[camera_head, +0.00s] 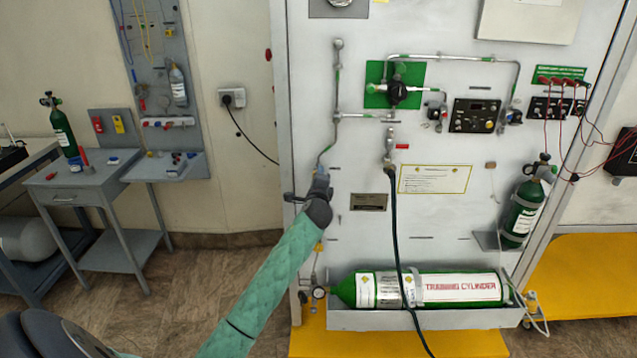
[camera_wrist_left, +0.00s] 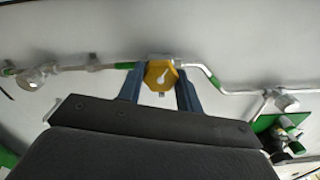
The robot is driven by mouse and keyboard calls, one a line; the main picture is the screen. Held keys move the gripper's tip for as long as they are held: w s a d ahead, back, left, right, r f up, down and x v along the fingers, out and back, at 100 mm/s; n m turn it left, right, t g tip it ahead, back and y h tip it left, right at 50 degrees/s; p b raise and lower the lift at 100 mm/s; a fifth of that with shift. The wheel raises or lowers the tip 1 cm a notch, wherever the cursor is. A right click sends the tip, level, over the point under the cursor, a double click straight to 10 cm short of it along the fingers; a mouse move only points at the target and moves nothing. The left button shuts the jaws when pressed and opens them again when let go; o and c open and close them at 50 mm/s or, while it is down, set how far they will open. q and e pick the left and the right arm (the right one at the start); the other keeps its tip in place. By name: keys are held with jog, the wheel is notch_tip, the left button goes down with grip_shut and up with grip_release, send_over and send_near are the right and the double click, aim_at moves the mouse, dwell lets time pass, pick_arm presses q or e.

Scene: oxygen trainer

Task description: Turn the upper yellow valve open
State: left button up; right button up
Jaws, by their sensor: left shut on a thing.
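The upper yellow valve (camera_wrist_left: 160,73) shows in the left wrist view as a yellow knob with a white pointer mark, set on a thin metal pipe. My left gripper (camera_wrist_left: 160,88) has one blue finger on each side of the knob and is shut on it. In the head view my left gripper (camera_head: 320,176) is at the pipe on the left of the white panel, and it hides the valve there. A second, small yellow part (camera_head: 319,247) shows lower on the same pipe line. My right gripper is not in view.
The white panel (camera_head: 350,235) carries pipes, a green-backed regulator (camera_head: 397,90) and a black hose (camera_head: 394,225). A green training cylinder (camera_head: 430,288) lies in a tray below. A grey side table (camera_head: 85,180) stands at left. Floor between is clear.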

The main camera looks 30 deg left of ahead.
pick_arm(q)
jog(key=n+b, duration=0.4)
jog(key=n, duration=2)
jog(key=shift+s+f, duration=0.1)
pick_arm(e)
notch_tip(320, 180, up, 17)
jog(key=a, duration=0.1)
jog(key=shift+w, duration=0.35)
pick_arm(q)
jog(key=o, duration=1)
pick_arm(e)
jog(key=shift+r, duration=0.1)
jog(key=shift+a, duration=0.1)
